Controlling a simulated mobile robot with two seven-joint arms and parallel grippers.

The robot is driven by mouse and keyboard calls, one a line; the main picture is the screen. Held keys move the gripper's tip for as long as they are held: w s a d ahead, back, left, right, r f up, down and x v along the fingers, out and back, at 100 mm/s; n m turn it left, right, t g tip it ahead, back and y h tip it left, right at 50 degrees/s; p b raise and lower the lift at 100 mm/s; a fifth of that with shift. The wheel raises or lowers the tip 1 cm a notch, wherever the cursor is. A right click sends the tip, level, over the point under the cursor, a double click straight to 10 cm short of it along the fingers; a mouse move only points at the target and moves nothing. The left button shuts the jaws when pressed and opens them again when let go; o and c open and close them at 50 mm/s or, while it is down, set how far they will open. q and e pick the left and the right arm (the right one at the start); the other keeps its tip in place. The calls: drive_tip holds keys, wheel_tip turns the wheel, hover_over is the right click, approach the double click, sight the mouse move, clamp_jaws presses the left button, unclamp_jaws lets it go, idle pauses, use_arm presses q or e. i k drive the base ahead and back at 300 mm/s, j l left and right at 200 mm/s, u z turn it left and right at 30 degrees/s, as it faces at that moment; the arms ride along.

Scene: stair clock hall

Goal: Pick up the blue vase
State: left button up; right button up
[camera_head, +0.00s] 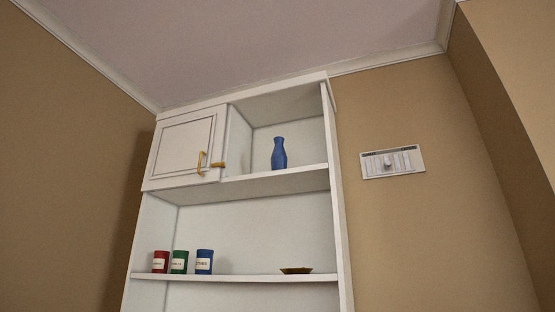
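The blue vase (279,153) stands upright in the upper right open compartment of a white shelf unit (335,200). It has a narrow neck and a wider body, and nothing covers it. It stands on the upper shelf board (300,174), to the right of the closed cabinet door. Neither of my grippers is in the head view.
A closed white cabinet door (182,148) with a brass handle (202,162) is left of the vase. On the lower shelf are red (160,262), green (180,262) and blue (204,262) cans and a small brass dish (296,271). A panel (392,162) hangs on the right wall.

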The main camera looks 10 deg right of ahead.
sight(279, 158)
drive_tip(key=i+l, duration=0.15)
drive_tip(key=l, duration=0.15)
drive_tip(key=i+l, duration=0.2)
drive_tip(key=l, duration=0.15)
drive_tip(key=i+l, duration=0.15)
drive_tip(key=l, duration=0.15)
drive_tip(key=i+l+u, duration=0.1)
drive_tip(key=l+u, duration=0.2)
drive_tip(key=i+l+u, duration=0.1)
drive_tip(key=l+u, duration=0.25)
drive_tip(key=j, duration=0.1)
